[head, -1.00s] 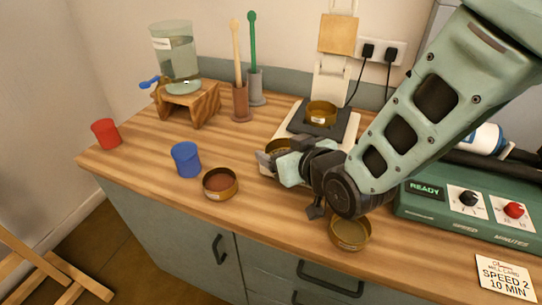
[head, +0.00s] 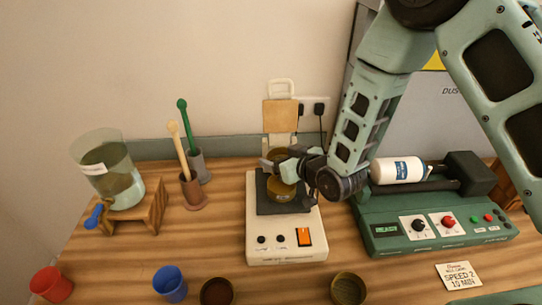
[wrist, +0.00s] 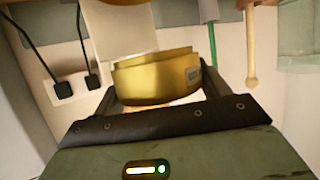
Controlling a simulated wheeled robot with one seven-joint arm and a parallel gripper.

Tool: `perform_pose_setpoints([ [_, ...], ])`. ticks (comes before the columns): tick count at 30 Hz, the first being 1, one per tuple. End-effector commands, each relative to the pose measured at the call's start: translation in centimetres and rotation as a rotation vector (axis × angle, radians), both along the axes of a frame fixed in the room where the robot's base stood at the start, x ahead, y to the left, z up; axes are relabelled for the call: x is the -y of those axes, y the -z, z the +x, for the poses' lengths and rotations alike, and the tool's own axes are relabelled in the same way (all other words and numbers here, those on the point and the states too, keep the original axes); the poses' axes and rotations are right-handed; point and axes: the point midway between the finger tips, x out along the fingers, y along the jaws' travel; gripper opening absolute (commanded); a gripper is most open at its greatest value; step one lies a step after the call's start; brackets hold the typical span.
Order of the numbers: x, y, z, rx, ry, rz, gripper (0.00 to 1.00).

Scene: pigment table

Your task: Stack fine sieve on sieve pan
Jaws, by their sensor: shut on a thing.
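My gripper (head: 277,160) is shut on a brass sieve (wrist: 150,85), a shallow round ring with a small pale label at its side in the wrist view. The label is too small to read. In the head view my gripper is over the brass sieve pan (head: 282,190), which stands on the black plate of the white scale. My fingers hide most of the held sieve there. A second brass rim shows close to the held one in the wrist view. I cannot tell whether the sieve touches the pan.
The white scale (head: 287,246) stands mid-counter. A green machine (head: 440,222) is at right. A water vessel (head: 108,170) and tool holders (head: 193,190) are left.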

Motion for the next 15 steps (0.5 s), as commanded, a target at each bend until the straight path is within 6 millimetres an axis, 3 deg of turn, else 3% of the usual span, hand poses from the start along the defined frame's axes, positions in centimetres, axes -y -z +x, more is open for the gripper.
perform_pose_setpoints([
  [15,-0.1,4.6,0.0,0.0,-0.001,0.0,0.5],
])
